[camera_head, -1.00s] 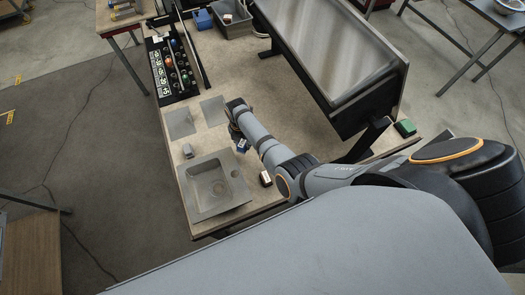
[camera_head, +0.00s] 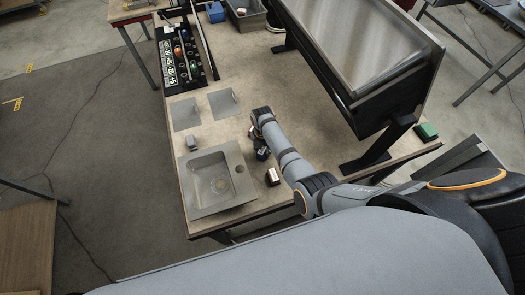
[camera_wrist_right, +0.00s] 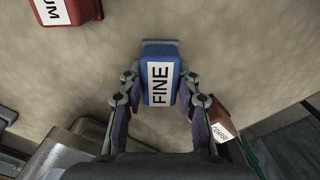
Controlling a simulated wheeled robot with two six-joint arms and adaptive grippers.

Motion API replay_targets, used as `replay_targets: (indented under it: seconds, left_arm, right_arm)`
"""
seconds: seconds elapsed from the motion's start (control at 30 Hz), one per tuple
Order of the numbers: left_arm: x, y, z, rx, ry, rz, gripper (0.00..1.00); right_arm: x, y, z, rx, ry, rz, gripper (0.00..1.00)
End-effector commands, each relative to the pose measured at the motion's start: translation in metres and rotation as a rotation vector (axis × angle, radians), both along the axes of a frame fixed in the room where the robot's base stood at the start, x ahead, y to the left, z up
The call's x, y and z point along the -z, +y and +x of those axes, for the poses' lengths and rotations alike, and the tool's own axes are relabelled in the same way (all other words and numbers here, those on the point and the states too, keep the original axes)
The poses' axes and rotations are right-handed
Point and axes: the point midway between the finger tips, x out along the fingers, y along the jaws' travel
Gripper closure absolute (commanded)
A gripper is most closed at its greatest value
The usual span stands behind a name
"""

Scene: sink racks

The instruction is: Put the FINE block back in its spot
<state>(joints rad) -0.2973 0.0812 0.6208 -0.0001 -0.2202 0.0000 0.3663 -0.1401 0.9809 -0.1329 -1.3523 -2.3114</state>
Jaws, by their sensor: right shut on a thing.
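The blue FINE block (camera_wrist_right: 160,78) is between the fingers of my right gripper (camera_wrist_right: 158,88) in the right wrist view, its white label facing the camera. The fingers are shut on its two sides. In the head view my right gripper (camera_head: 261,150) is over the bench, right of the sink, and the block is mostly hidden there. I cannot tell its height above the bench. A red block (camera_wrist_right: 68,8) with a label ending in "UM" lies at the upper left of the wrist view. A brown-red block (camera_wrist_right: 221,122), whose label seems to read COARSE, is at the right. My left gripper is out of view.
The sink (camera_head: 198,203) lies left of my gripper, with a small grey object (camera_head: 193,143) behind it. Two grey plates (camera_head: 184,114) (camera_head: 222,104) lie farther back. A brown-red block (camera_head: 272,177) sits near my right arm. A black stand (camera_head: 388,150) rises on the right.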

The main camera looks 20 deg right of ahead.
Motion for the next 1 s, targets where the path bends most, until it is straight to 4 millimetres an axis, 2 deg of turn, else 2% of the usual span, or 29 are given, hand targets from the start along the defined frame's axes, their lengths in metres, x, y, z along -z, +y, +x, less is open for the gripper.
replay_targets:
  seconds: [0.1,0.13,0.3,0.57,0.67,1.0]
  left_arm:
    - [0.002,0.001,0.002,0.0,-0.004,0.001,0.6]
    - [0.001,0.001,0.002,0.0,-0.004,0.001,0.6]
    - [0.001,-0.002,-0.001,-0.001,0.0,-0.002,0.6]
    - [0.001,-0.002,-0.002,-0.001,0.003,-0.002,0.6]
    - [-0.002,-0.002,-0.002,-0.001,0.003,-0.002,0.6]
    - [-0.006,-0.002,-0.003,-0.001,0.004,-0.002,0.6]
  right_arm:
    - [0.003,-0.001,0.0,0.0,0.0,-0.001,0.96]
    - [0.003,-0.001,0.0,0.0,0.0,-0.001,0.64]
    - [0.002,-0.001,0.0,0.0,0.0,-0.001,0.44]
    - [0.001,0.0,0.0,0.0,-0.001,-0.001,0.44]
    - [-0.007,0.0,0.001,0.001,-0.002,-0.001,0.44]
    - [-0.083,0.0,0.002,0.001,-0.005,-0.001,0.44]
